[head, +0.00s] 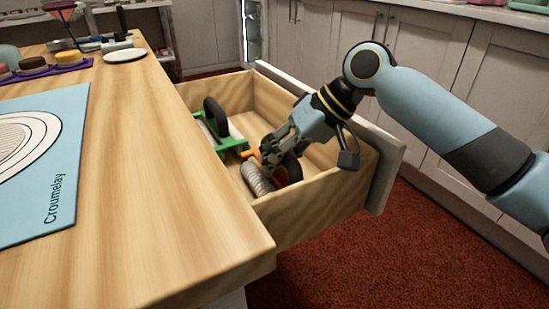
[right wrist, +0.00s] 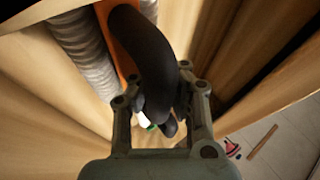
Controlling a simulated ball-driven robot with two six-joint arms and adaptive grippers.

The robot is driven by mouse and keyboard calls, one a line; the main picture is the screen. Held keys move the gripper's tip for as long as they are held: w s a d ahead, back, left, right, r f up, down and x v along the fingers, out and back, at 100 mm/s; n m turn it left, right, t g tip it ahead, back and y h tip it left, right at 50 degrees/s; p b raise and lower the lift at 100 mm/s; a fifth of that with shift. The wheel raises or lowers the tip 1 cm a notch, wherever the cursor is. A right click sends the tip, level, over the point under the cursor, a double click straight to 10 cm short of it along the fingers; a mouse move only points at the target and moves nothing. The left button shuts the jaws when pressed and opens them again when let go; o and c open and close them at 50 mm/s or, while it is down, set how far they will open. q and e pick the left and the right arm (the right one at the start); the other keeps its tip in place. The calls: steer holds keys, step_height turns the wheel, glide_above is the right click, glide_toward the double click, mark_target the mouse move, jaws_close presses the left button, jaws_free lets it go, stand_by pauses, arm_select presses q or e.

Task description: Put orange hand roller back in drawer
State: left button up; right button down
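The orange hand roller has a grey ribbed cylinder (head: 258,180), an orange frame and a black handle. It is inside the open wooden drawer (head: 315,205), close to the wall by the counter. My right gripper (head: 270,152) reaches down into the drawer over it and hides part of its frame and handle. In the right wrist view the black handle (right wrist: 150,60) lies between my two fingers, which appear closed on it. The orange frame (right wrist: 122,50) and ribbed cylinder (right wrist: 80,45) show beside it. Whether the roller rests on the drawer floor is unclear. My left gripper is out of view.
A green hand roller (head: 233,143) with a black handle lies deeper in the drawer. White cabinets (head: 440,90) stand behind my right arm.

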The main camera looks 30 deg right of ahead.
steer(key=shift+s+f, duration=0.1)
steer(key=shift+f, duration=0.45)
steer(key=c, duration=1.4)
jaws_free()
steer(key=shift+c, duration=0.2)
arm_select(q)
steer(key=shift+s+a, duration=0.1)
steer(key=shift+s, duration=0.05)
arm_select(e)
steer(key=shift+r, duration=0.15)
